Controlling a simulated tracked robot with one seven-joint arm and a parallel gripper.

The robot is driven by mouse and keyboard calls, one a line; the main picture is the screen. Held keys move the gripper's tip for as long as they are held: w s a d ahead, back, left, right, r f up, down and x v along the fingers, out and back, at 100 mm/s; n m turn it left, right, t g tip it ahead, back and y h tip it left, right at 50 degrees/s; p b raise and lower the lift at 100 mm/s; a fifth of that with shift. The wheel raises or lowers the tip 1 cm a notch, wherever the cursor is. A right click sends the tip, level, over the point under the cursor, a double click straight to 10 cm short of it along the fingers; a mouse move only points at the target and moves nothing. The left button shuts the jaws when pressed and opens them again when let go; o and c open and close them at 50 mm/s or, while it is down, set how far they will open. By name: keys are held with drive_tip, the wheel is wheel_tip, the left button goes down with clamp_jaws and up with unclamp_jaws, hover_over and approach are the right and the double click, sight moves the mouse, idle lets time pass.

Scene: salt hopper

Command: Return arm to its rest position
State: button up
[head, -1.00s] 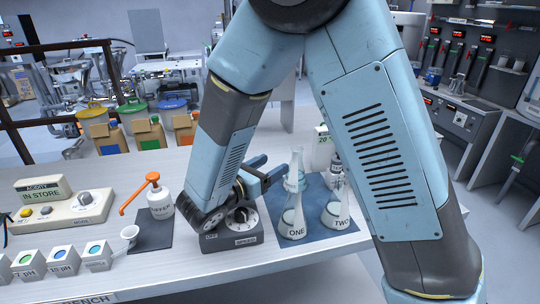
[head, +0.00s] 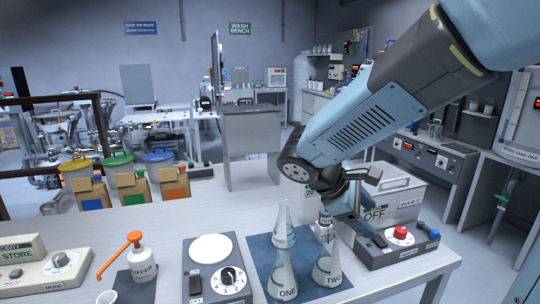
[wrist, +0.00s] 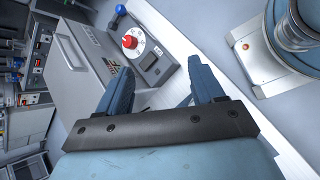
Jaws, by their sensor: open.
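My gripper (wrist: 162,84) is open in the wrist view, its two blue fingers apart with nothing between them. Beyond the fingers is a grey device (wrist: 140,50) with a red knob (wrist: 130,42). In the head view my arm comes in from the upper right. Its wrist hangs over the right part of the bench, above and behind the device (head: 400,252) with the red knob, and hides part of it. The fingers are hard to make out there.
Flask ONE (head: 283,277) and flask TWO (head: 327,268) stand upright on a dark blue mat (head: 262,252). A speed-dial unit (head: 218,272) and an orange-pump bottle (head: 141,262) stand to their left. A grey box (head: 400,190) is behind my wrist.

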drive_tip(key=s+d+r+m+t+y, duration=0.2)
drive_tip(key=s+r+m+t+y, duration=0.2)
drive_tip(key=m, duration=0.8)
drive_tip(key=shift+s+d+r+y, duration=0.2)
drive_tip(key=shift+s+r+y, duration=1.1)
drive_tip(key=shift+s+y, duration=1.05)
